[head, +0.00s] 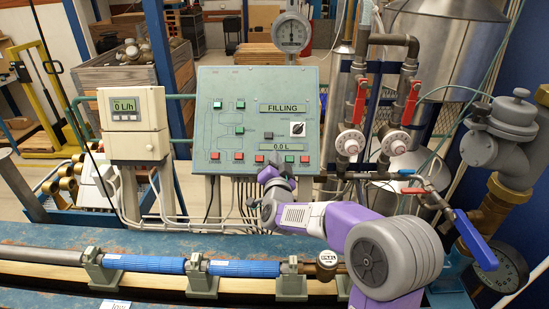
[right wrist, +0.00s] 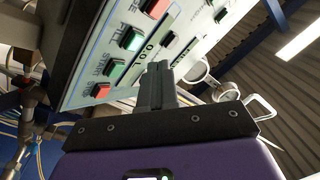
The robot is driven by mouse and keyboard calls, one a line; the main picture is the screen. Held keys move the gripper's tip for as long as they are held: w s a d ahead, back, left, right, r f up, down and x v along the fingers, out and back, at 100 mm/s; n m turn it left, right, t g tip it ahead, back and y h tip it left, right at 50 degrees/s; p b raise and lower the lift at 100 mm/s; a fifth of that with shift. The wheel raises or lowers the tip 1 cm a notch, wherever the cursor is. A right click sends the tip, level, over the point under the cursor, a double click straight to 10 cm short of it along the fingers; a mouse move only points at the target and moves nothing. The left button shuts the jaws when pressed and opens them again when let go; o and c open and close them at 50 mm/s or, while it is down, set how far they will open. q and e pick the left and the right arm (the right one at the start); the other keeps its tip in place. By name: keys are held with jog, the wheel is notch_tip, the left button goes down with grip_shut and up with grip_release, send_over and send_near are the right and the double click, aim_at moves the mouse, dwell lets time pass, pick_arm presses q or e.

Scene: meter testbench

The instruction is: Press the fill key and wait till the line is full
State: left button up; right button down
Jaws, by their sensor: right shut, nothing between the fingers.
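The green control panel (head: 230,120) shows FILLING on its upper display (head: 285,107) and 0.0 L on the lower display (head: 287,146). In the right wrist view, the green key labelled FILL (right wrist: 130,38) sits beside a green key labelled START (right wrist: 115,67). In the head view, the FILL key (head: 289,158) is in the bottom row. My right gripper (head: 270,177) is shut and empty, its tips at the panel's lower edge. In the wrist view its fingers (right wrist: 157,70) point toward the panel; I cannot tell whether they touch it. My left gripper is not in view.
A dial gauge (head: 292,33) stands above the panel. A meter box (head: 133,110) reading 0 L/h is at the left. Red-handled valves (head: 411,103) and a blue-handled valve (head: 475,238) are on the right. The pipe line (head: 150,264) runs along the front.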

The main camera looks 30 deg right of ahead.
jog(key=shift+s+a+r+p, duration=0.25)
jog(key=shift+s+a+r, duration=0.1)
jog(key=shift+s+r, duration=0.25)
jog(key=shift+s+a+r+p, duration=0.25)
jog(key=shift+s+a+r, duration=0.1)
jog(key=shift+s+r, duration=0.2)
jog(key=shift+s+a+r, duration=0.2)
jog(key=shift+s+r, duration=0.2)
